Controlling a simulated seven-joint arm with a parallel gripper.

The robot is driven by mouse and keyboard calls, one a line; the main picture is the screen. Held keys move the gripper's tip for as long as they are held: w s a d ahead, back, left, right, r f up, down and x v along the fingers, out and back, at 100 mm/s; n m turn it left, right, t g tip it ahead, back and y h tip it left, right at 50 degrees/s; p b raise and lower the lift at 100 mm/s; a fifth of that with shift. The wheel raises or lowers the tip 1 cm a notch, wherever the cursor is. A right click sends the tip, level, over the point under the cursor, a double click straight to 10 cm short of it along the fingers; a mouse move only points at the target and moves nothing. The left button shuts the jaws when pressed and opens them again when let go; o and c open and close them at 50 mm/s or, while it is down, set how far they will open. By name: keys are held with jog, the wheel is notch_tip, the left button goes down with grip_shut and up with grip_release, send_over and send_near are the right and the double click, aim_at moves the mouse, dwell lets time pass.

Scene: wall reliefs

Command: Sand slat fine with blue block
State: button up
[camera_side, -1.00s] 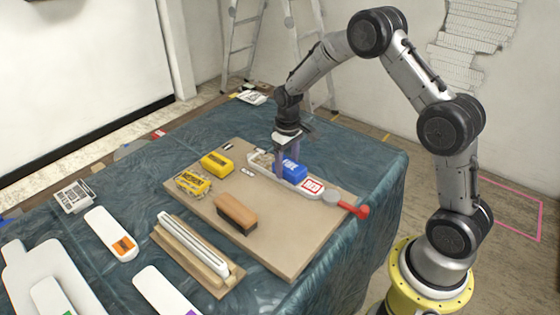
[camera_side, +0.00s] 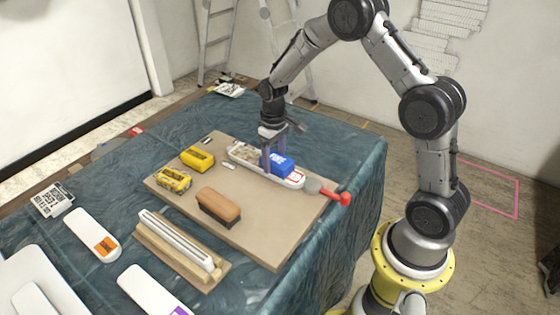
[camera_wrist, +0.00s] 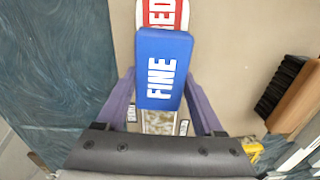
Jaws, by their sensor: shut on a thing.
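The blue block (camera_side: 282,165) stands on the white slat (camera_side: 239,151), towards the slat's red-labelled end. My gripper (camera_side: 270,161) is shut on the blue block. In the wrist view the block (camera_wrist: 163,70) sits between my two fingers, with white FINE lettering facing the camera. The block covers part of the red label (camera_wrist: 162,12). A rough, mottled patch of the slat (camera_wrist: 159,121) shows on the near side of the block. The block's underside is hidden, so its contact with the slat cannot be seen directly.
The slat lies on a tan board (camera_side: 255,225). Two yellow blocks (camera_side: 197,157) (camera_side: 174,180) and a wooden brush (camera_side: 218,205) sit left of it. A red-handled tool (camera_side: 343,198) is at the labelled end. A wooden rack (camera_side: 180,250) stands in front.

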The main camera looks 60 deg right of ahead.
aim_at(231, 148)
jog(key=shift+w, duration=8.35)
notch_tip(231, 148, up, 8)
jog(key=shift+s, duration=0.1)
